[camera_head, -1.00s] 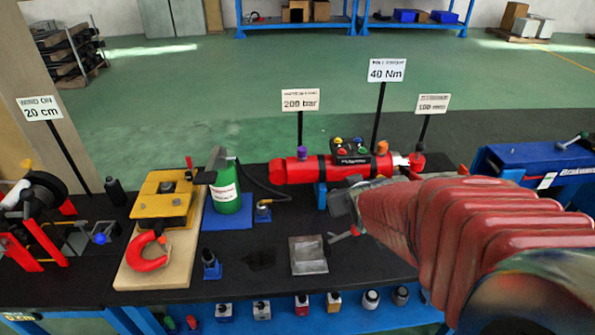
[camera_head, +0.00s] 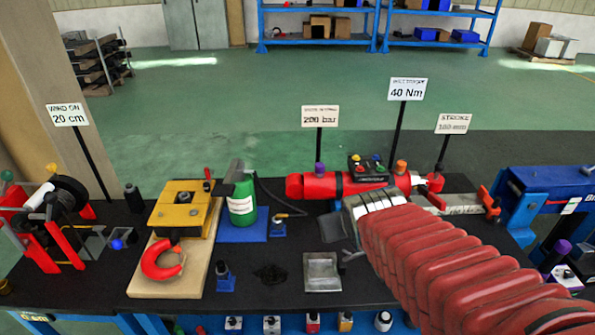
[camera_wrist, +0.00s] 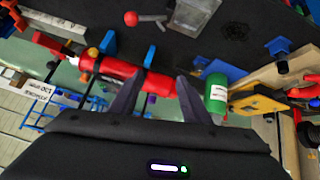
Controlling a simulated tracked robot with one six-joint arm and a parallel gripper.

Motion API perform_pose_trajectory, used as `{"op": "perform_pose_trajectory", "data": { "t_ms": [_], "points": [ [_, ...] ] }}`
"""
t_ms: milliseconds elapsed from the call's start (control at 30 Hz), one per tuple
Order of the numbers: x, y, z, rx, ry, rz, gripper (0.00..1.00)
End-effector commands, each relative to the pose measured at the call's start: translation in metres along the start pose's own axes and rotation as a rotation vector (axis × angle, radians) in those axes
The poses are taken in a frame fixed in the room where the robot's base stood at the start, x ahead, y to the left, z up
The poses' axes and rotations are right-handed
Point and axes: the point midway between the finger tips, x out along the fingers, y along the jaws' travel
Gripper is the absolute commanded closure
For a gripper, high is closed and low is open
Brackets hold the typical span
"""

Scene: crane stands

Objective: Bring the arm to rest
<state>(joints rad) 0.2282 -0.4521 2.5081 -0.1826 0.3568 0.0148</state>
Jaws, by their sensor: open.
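My gripper (camera_head: 345,240) is at the end of my red ribbed arm, above the black bench top in the head view. In the wrist view its two dark fingers (camera_wrist: 188,98) stand apart with nothing between them, so it is open and empty. Beyond the fingers in the wrist view lie the red cylinder (camera_wrist: 130,75) and the green bottle (camera_wrist: 216,92). In the head view the red cylinder (camera_head: 335,185) lies behind my gripper, and the green bottle (camera_head: 241,205) stands to its left.
A yellow block and red shackle (camera_head: 162,260) sit on a wooden board at left. A grey metal tray (camera_head: 322,282) lies just in front of my gripper. A reel stand (camera_head: 62,215) is far left, and a blue machine (camera_head: 545,195) is at right. Sign posts rise behind the bench.

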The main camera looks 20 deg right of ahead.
Motion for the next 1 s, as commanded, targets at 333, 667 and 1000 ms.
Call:
{"op": "perform_pose_trajectory", "data": {
  "t_ms": [333, 667, 1000],
  "points": [
    [0.000, 0.000, 0.000, 0.000, 0.000, 0.000, 0.57],
    [-0.002, -0.002, 0.022, 0.017, -0.089, -0.007, 0.57],
    [-0.068, -0.049, 0.071, 0.031, -0.283, -0.119, 0.57]
  ]
}}
